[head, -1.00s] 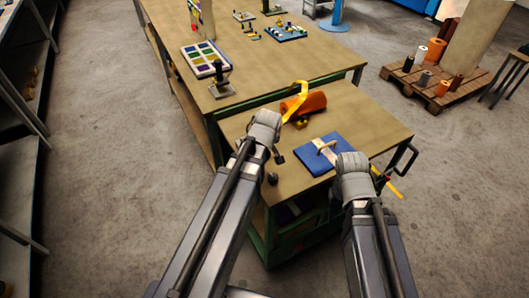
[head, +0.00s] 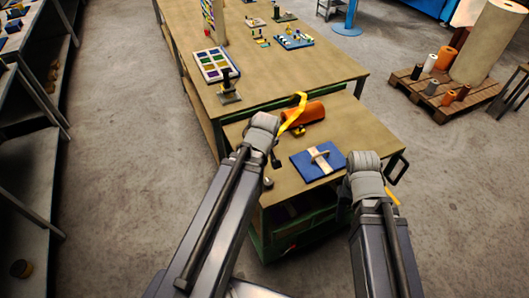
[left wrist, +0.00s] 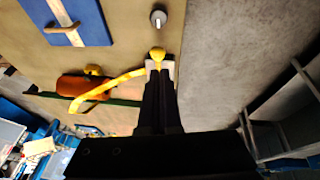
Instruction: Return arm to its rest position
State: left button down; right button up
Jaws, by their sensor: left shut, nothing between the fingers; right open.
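My right gripper (head: 392,196) is at the right edge of the small table (head: 350,130), mostly hidden behind my right wrist; only a thin yellow part shows. It is apart from the blue board. My left gripper is over the table's left side, largely hidden behind its wrist in the head view. In the left wrist view my left gripper (left wrist: 158,62) is shut. A yellow strip (head: 294,114) runs beside it toward an orange roll (head: 309,111); it also shows in the left wrist view (left wrist: 105,90). I cannot tell whether the strip touches the fingers.
A blue board (head: 304,165) with a pale handle lies between my arms. A small knob-like piece (left wrist: 158,18) stands near the table's edge. The larger bench (head: 270,72) behind holds a tray of coloured squares (head: 217,65). Shelves stand at the left, a pallet at the right.

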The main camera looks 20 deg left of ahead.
dwell(0.3)
pick_arm(q)
jog(key=s+d+f+m+g+b, duration=0.2)
jog(key=s+d+f+m+b, duration=0.2)
jog(key=d+m, duration=0.3)
jog(key=s+d+f+m+g+b, duration=0.2)
jog(key=s+d+f+m+b, duration=0.2)
jog(key=d, duration=0.7)
jog(key=s+f+m, duration=0.1)
jog(key=s+m, duration=0.1)
jog(key=m, duration=0.1)
jog(key=shift+d+f+h, duration=0.15)
jog(key=shift+d+h, duration=0.15)
jog(key=shift+d, duration=0.1)
jog(key=shift+s, duration=0.1)
